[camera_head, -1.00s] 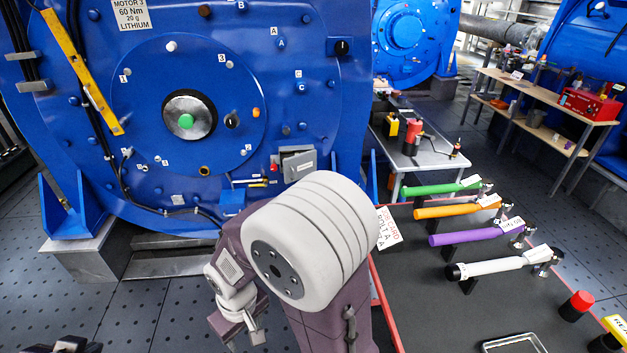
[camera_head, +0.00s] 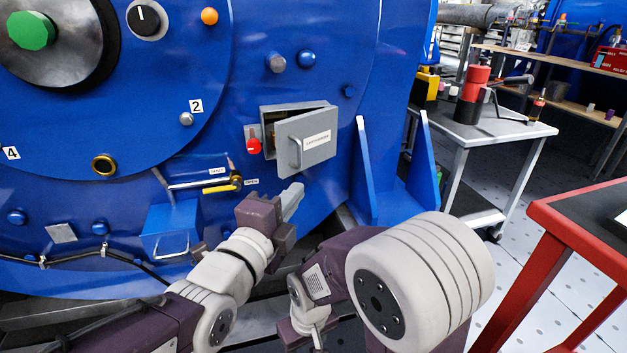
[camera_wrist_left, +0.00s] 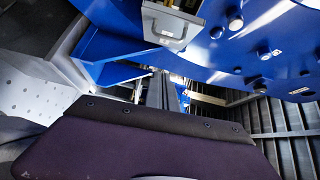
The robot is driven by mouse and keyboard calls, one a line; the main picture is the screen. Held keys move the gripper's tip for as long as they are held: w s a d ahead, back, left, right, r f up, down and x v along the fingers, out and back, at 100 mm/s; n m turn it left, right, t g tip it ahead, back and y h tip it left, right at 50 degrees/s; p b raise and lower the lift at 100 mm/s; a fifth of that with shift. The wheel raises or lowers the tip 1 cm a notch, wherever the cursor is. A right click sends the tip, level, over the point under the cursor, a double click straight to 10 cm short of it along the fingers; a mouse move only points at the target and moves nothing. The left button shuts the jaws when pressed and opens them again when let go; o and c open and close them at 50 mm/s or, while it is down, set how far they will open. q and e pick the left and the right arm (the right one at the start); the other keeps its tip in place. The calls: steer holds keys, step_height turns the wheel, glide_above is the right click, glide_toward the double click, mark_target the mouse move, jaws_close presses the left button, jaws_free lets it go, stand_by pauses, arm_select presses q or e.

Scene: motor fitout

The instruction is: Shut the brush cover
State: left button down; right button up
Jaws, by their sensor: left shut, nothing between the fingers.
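The brush cover (camera_head: 315,136) is a grey hinged lid with a handle and a white label, on a small box on the blue motor. It stands ajar, with a dark gap at its left and top edges. It also shows at the top of the left wrist view (camera_wrist_left: 170,27). My left gripper (camera_head: 293,200) is shut and empty, just below the cover and apart from it. My right arm shows at the lower right, but its gripper is hidden below the picture edge.
A red knob (camera_head: 253,146) sits just left of the cover. A yellow-handled valve (camera_head: 236,183) and a blue box (camera_head: 170,230) lie further left. A blue bracket (camera_head: 395,175) stands to the right. A red-edged table (camera_head: 560,222) is at the far right.

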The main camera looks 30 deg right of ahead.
arm_select(q)
steer(key=w+d+p, duration=0.6)
steer(key=w+d, duration=0.1)
steer(key=w, duration=0.2)
steer(key=shift+w, duration=0.35)
arm_select(e)
steer(key=r, duration=0.5)
steer(key=shift+w+d+r, duration=0.1)
steer(key=shift+w+r, duration=0.15)
